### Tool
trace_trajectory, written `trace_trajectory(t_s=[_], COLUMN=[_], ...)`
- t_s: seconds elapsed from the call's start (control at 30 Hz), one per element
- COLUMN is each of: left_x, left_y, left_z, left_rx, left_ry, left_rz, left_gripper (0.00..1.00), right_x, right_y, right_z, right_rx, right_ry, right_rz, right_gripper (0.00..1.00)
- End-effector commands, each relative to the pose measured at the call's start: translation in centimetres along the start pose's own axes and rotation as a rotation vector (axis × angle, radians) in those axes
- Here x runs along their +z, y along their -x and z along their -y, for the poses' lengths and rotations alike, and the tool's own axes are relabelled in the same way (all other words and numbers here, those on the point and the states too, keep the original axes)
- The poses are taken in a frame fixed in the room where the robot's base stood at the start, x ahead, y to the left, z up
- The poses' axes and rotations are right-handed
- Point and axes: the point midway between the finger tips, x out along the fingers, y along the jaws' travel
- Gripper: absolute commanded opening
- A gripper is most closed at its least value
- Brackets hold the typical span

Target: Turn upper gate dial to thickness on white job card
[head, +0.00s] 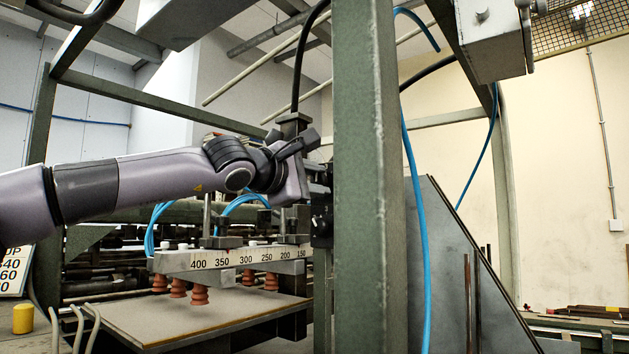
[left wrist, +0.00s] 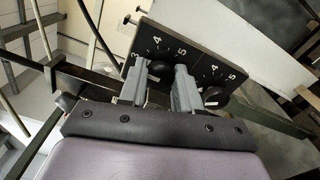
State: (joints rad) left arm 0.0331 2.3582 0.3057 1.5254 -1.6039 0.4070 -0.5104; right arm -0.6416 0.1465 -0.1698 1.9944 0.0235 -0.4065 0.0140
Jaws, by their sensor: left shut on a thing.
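My left gripper (left wrist: 161,70) is shut on a dark round dial knob (left wrist: 163,74) at the left scale. Its fingers hide part of the knob, and I cannot read its setting. A second dark knob (left wrist: 215,97) sits beside the right finger. In the head view my left gripper (head: 318,188) is beside the green post, its fingertips hard to make out. A white card (head: 14,270) with black print is cut off at the left edge.
A green post (head: 365,180) stands close to my left gripper, with a blue hose (head: 415,190) beside it. Below my arm are a numbered scale bar (head: 235,259), orange suction cups (head: 199,292) and a greyboard stack (head: 190,312). A yellow cylinder (head: 22,318) stands lower left.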

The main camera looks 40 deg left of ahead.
Motion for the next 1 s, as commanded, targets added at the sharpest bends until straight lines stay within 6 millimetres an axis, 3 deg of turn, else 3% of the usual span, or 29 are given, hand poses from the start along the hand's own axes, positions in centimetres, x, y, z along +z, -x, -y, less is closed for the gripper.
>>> trace_trajectory(t_s=[0.23, 0.27, 0.33, 0.73, 1.0], left_x=[0.0, 0.0, 0.0, 0.0, 0.0], left_y=[0.0, 0.0, 0.0, 0.5, 3.7], left_z=[0.0, 0.0, 0.0, 0.0, 0.1], left_rx=[0.0, 0.0, 0.0, 0.001, 0.003], left_ry=[0.0, 0.001, 0.001, 0.002, 0.003], left_rz=[0.0, 0.0, 0.0, 0.0, 0.002], left_gripper=[0.02, 0.36, 0.58, 0.58, 0.58], right_x=[0.0, 0.0, 0.0, 0.2, 0.6], right_y=[0.0, 0.0, 0.0, -0.1, -0.6], right_z=[0.1, 0.1, 0.1, 0.2, 0.3], right_rx=[0.0, 0.0, 0.0, -0.002, -0.007], right_ry=[-0.004, -0.004, -0.004, -0.004, -0.008], right_rz=[0.0, 0.0, 0.0, 0.001, 0.002], right_gripper=[0.49, 0.49, 0.49, 0.49, 0.49])
